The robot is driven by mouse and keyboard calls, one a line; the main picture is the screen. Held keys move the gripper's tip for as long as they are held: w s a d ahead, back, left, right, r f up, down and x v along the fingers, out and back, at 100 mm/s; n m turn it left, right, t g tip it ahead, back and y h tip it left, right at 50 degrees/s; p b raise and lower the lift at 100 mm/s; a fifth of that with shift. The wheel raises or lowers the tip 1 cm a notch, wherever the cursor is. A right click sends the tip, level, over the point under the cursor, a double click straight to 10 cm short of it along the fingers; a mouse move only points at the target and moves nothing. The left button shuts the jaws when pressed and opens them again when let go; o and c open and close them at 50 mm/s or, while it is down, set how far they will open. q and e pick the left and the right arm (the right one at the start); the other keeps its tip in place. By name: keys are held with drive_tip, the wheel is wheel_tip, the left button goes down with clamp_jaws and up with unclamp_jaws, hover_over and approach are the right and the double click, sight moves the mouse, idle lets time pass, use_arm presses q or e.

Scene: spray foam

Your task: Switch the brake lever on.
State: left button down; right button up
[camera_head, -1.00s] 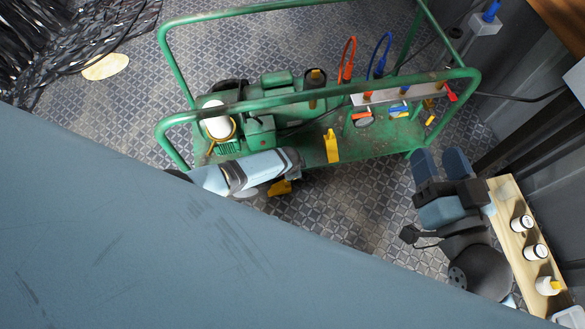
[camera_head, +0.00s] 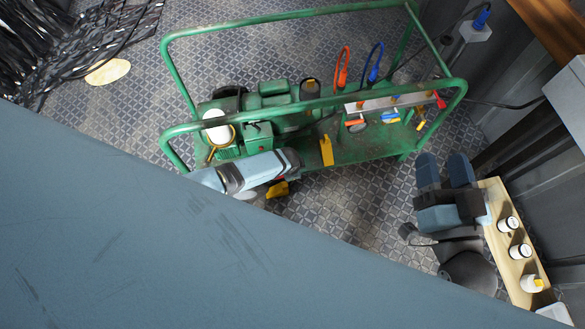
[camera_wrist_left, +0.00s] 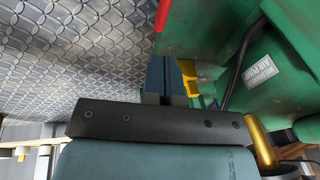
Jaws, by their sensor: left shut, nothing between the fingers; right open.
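A green tubular-frame machine cart (camera_head: 365,152) stands on the patterned floor. A yellow upright part (camera_head: 326,150) is at its near edge, and a second yellow part (camera_head: 277,189) sits lower, by the floor. I cannot tell for sure which is the brake lever. My left arm reaches in from the left to the cart's near side; its fingertips are hidden in the head view. In the left wrist view my left gripper (camera_wrist_left: 172,72) is shut and empty, just in front of a yellow part (camera_wrist_left: 189,74); contact is unclear. My right gripper (camera_head: 443,169) is open and empty, right of the cart.
A wooden shelf (camera_head: 498,243) with several white-capped bottles stands beside my right gripper. Red (camera_head: 343,68) and blue (camera_head: 376,63) cables rise from the cart. A large blue-grey surface (camera_head: 150,240) fills the lower left. In the wrist view a green panel (camera_wrist_left: 290,105) is close on the right.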

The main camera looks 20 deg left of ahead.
use_arm(q)
drive_tip(key=w+d+p+v, duration=0.1)
drive_tip(key=p+v, duration=0.2)
drive_tip(key=v, duration=0.4)
drive_tip(key=shift+s+r+p, duration=0.15)
drive_tip(key=shift+r+p, duration=0.15)
drive_tip(key=shift+r, duration=0.2)
use_arm(e)
drive_tip(key=s+d+f+g+h, duration=0.1)
drive_tip(key=d+f+g+h, duration=0.2)
drive_tip(key=f, duration=0.5)
drive_tip(key=shift+s+d+g, duration=0.15)
drive_tip(key=shift+d+g, duration=0.05)
drive_tip(key=shift+g, duration=0.2)
use_arm(q)
drive_tip(key=shift+d, duration=0.1)
